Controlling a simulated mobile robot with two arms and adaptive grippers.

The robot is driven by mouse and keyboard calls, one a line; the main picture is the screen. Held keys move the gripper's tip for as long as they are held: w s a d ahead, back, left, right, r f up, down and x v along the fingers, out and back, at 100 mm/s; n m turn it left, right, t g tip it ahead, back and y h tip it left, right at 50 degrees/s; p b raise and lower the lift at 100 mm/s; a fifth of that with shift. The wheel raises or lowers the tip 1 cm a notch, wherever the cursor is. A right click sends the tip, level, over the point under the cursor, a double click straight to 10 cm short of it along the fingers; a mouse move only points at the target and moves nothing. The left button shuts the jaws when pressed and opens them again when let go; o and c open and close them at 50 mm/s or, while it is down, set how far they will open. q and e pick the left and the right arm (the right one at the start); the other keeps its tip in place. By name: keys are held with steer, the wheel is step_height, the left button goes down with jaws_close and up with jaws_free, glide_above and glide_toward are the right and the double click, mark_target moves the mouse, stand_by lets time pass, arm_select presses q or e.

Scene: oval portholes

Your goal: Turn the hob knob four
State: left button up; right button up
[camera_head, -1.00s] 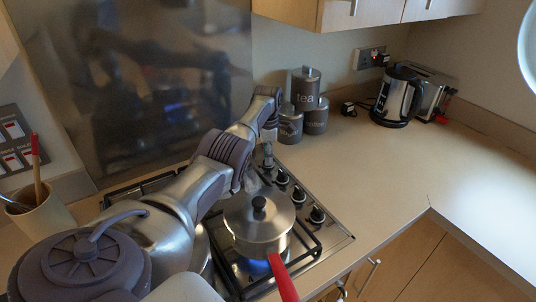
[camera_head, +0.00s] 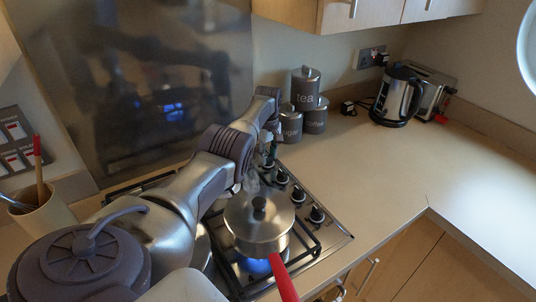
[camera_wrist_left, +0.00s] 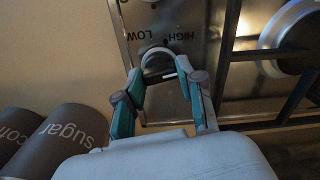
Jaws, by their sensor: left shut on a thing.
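The hob (camera_head: 335,240) is a steel plate with a row of dark knobs along its right side. Three knobs show clearly, such as the near one (camera_head: 317,214). The farthest knob is hidden behind my left gripper (camera_head: 267,157) in the head view. In the left wrist view that round, pale-rimmed knob (camera_wrist_left: 157,60) sits between the teal fingers of my left gripper (camera_wrist_left: 160,80), which are shut on it. The panel beside it reads HIGH and LOW, upside down. My right gripper is not in view.
A lidded steel saucepan (camera_head: 258,225) with a red handle stands over a blue flame close to my left arm. Dark canisters (camera_head: 305,90) stand just behind the gripper. A kettle (camera_head: 397,97) and toaster (camera_head: 432,95) stand farther right. The right counter is clear.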

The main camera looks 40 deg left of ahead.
mark_target(268, 156)
arm_select(q)
steer(key=m, duration=0.4)
steer(key=shift+m, duration=0.3)
steer(key=m, duration=0.5)
steer(key=shift+m, duration=0.3)
steer(key=m, duration=0.5)
steer(key=shift+m, duration=2.5)
steer(key=o, duration=1.2)
steer(key=shift+c, duration=0.2)
steer(key=shift+r, duration=0.15)
step_height(268, 156, up, 12)
